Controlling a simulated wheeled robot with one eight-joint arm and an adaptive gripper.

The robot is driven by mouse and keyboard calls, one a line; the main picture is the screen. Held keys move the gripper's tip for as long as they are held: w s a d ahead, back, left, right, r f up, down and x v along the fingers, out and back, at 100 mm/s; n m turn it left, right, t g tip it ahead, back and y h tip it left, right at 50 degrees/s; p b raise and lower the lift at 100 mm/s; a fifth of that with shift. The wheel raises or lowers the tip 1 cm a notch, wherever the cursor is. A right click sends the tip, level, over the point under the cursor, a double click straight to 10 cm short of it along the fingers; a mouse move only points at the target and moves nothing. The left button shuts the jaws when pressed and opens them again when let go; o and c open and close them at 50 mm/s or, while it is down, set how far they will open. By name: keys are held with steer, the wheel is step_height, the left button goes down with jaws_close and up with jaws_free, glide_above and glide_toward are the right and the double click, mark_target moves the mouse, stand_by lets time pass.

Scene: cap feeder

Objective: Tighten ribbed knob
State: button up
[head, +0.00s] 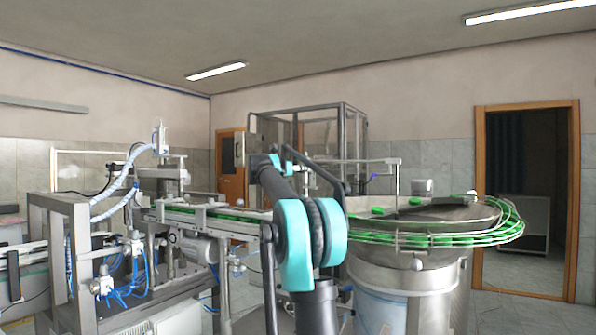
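My dark and teal arm rises in the middle of the head view, in front of the cap feeder. Its far end is hidden behind its own links, so I cannot make out my gripper. No ribbed knob can be told for sure. A small pale knob-like part (417,264) sits on the front of the metal feeder bowl (400,280). It is too small to show ribs, and nothing visible touches it.
Green caps (450,240) line the curved rail around the bowl. A conveyor (225,218) runs left from it. A machine frame (70,215) with blue hoses stands at the left. A doorway (525,190) and clear floor (520,312) are at the right.

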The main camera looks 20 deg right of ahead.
steer(key=shift+w+d, duration=0.15)
steer(key=shift+d, duration=0.05)
jaws_close()
stand_by(0.3)
